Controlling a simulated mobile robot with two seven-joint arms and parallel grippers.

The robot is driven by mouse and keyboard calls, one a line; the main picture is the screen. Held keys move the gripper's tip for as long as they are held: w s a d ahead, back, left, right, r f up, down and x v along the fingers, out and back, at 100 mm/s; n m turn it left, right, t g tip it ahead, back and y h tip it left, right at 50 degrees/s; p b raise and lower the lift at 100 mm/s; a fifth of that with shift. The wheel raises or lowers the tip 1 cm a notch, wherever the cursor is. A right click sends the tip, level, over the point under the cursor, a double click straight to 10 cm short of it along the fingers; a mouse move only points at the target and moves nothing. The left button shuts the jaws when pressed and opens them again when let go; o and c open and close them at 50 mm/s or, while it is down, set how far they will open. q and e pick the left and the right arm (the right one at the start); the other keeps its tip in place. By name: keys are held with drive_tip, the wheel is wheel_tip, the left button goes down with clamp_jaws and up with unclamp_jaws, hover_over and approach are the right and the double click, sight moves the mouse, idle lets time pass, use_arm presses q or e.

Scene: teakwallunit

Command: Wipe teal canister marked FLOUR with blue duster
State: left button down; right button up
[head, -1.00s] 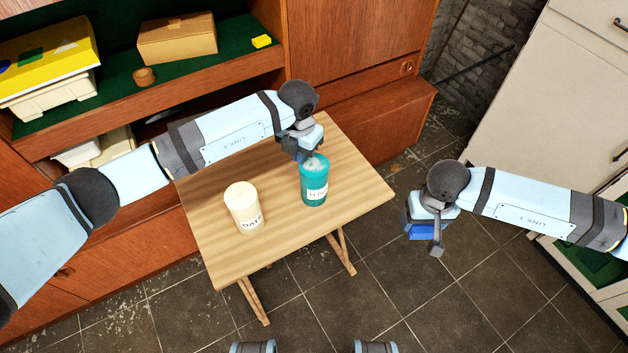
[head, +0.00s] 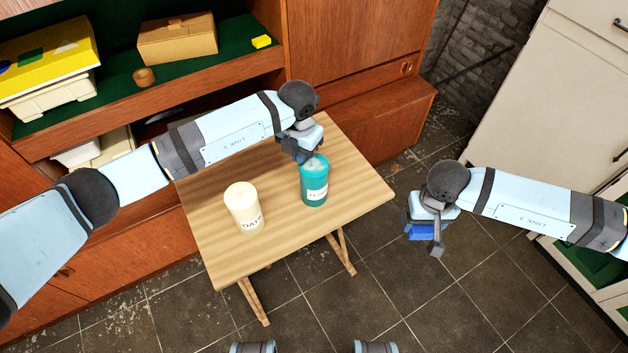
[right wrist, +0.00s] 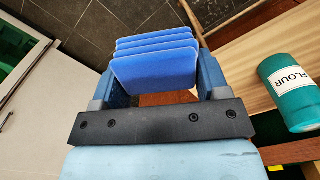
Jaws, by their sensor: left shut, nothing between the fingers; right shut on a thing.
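The teal canister marked FLOUR (head: 314,184) stands upright on the small wooden table, and it also shows at the right of the right wrist view (right wrist: 290,92). My left gripper (head: 303,156) is shut and empty, just behind the canister's top; from this view I cannot tell whether it touches. My right gripper (head: 424,232) is shut on the blue duster (right wrist: 157,62), which has several stacked blue layers. The duster also shows in the head view (head: 421,231). It hangs off the table's right side, apart from the canister.
A cream canister marked OATS (head: 243,207) stands left of the teal one on the wooden table (head: 272,246). Behind is a brown wall unit (head: 345,60) with a cardboard box (head: 176,38) and a yellow block. A cream cabinet (head: 560,110) stands at the right. Bare tiled floor lies in front.

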use_arm(q)
drive_tip(key=shift+f+b, duration=0.7)
drive_tip(key=shift+f, duration=0.3)
use_arm(e)
drive_tip(key=shift+f, duration=0.75)
use_arm(q)
drive_tip(key=shift+r, duration=0.15)
use_arm(e)
drive_tip(key=shift+r, duration=0.15)
use_arm(q)
drive_tip(key=shift+r+p, duration=1.8)
drive_tip(key=shift+r, duration=1.15)
use_arm(e)
drive_tip(key=shift+r, duration=1.65)
use_arm(q)
wheel_tip(320, 180, up, 12)
drive_tip(key=b, duration=0.1)
drive_tip(key=shift+b, duration=0.4)
use_arm(e)
drive_tip(key=shift+f, duration=0.85)
